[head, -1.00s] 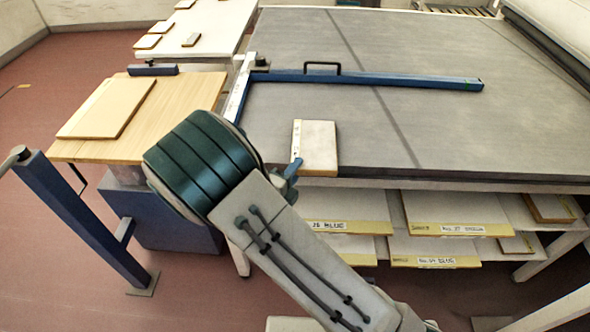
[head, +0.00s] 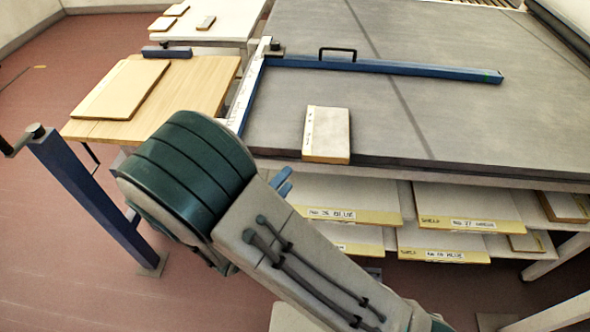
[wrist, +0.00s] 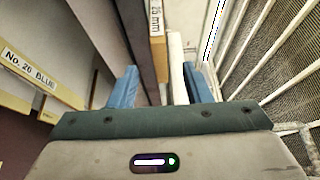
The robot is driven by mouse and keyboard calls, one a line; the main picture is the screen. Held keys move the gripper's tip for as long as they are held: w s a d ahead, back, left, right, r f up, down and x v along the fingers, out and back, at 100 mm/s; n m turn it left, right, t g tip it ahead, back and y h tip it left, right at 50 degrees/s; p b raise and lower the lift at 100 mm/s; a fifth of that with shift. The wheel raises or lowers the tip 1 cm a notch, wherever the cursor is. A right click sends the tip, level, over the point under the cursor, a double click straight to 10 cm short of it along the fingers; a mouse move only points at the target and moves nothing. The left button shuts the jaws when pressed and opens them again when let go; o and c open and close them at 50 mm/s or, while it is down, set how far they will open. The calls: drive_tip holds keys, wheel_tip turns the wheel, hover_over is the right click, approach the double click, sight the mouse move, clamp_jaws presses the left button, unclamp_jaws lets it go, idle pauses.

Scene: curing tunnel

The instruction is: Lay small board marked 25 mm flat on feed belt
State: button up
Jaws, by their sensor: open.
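The small board (head: 328,132) lies flat on the grey feed belt (head: 420,100), close to its front edge, pale face up with a labelled strip along its left side. In the wrist view its tan edge (wrist: 158,55) shows beyond the fingers, with a label reading "25 mm". My gripper (wrist: 160,88) is open, its two blue fingers apart with nothing held between them. In the head view the blue fingertips (head: 284,183) show just left of and below the board, in front of the belt edge, clear of the board. My arm hides most of the gripper there.
A blue bar (head: 400,68) with a black handle crosses the belt behind the board. A wooden side table (head: 205,85) holds a larger board (head: 120,88) at left. Labelled shelf boards (head: 468,207) sit under the belt. A blue post (head: 85,190) stands at left.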

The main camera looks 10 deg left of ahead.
drive_tip(key=s+d+r+m+g+h, duration=0.1)
drive_tip(key=s+d+r+m+g, duration=0.1)
drive_tip(key=d+m+g, duration=0.65)
drive_tip(key=s+d+r+m+g+h, duration=0.1)
drive_tip(key=s+d+r+m+g, duration=0.3)
drive_tip(key=d+m, duration=0.8)
drive_tip(key=s+d+r+m+y, duration=0.1)
drive_tip(key=m+y, duration=0.4)
drive_tip(key=m, duration=0.9)
drive_tip(key=s+d+r+m+y, duration=0.1)
drive_tip(key=s+r+m+y, duration=0.3)
drive_tip(key=m, duration=1)
drive_tip(key=shift+s+r+y, duration=0.25)
drive_tip(key=shift+r+y, duration=0.35)
drive_tip(key=shift+r, duration=0.05)
drive_tip(key=shift+d+g, duration=0.1)
drive_tip(key=shift+g, duration=0.15)
